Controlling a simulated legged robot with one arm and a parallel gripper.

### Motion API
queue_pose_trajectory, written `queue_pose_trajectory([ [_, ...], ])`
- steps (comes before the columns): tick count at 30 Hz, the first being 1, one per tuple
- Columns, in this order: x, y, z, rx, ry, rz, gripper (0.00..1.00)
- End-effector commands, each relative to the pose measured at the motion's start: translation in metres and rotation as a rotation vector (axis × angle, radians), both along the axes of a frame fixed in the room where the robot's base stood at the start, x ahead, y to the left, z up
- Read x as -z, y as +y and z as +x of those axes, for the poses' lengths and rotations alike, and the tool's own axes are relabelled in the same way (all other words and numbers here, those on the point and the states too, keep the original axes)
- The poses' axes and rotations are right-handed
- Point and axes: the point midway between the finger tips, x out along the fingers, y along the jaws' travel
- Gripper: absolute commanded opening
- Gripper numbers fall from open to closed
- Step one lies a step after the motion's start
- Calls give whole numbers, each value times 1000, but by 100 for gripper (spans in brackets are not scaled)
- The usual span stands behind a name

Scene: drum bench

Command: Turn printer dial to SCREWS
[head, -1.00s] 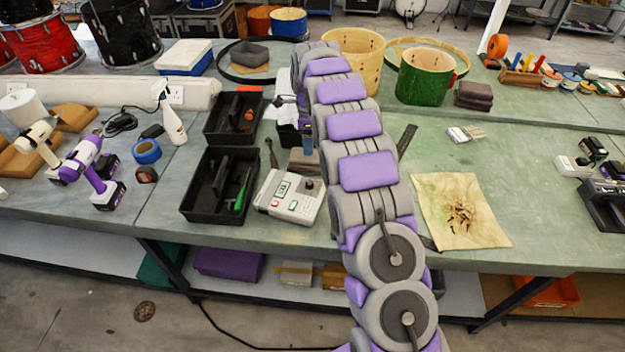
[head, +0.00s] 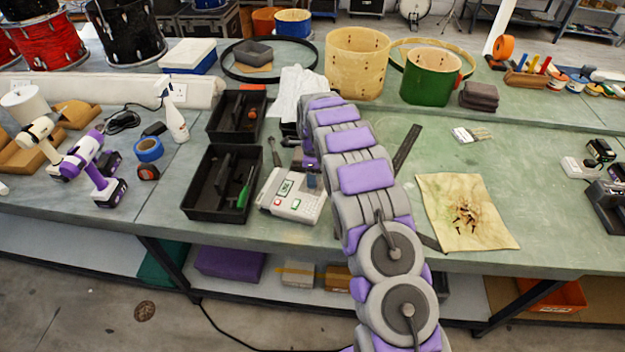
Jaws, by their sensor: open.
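The printer (head: 289,205) is a white box-shaped device with a small green-lit display and green and red buttons. It sits on the bench near the front edge, left of my arm. My gripper (head: 311,179) points down at the printer's back right corner, at or just above the dial area. It is mostly hidden behind my arm's links, and its fingertips are small in view. The dial is covered by the gripper, so its setting and any labels cannot be read. I cannot tell whether the fingers touch the dial.
Black trays (head: 201,205) with tools stand just left of the printer. A dark-handled tool (head: 275,152) lies behind it. A stained cloth (head: 453,225) with screws lies to the right. A green drum (head: 427,85) and a wooden drum shell (head: 355,68) stand behind.

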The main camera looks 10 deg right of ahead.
Motion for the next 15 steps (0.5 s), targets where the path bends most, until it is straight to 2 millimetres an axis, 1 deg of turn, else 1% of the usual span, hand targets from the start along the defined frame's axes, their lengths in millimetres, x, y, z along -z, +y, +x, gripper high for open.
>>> queue_pose_trajectory([
  [1,7,0,0,0,0,0,56],
  [6,18,0,1,0,-3,0,56],
  [15,20,0,1,-1,-3,0,56],
])
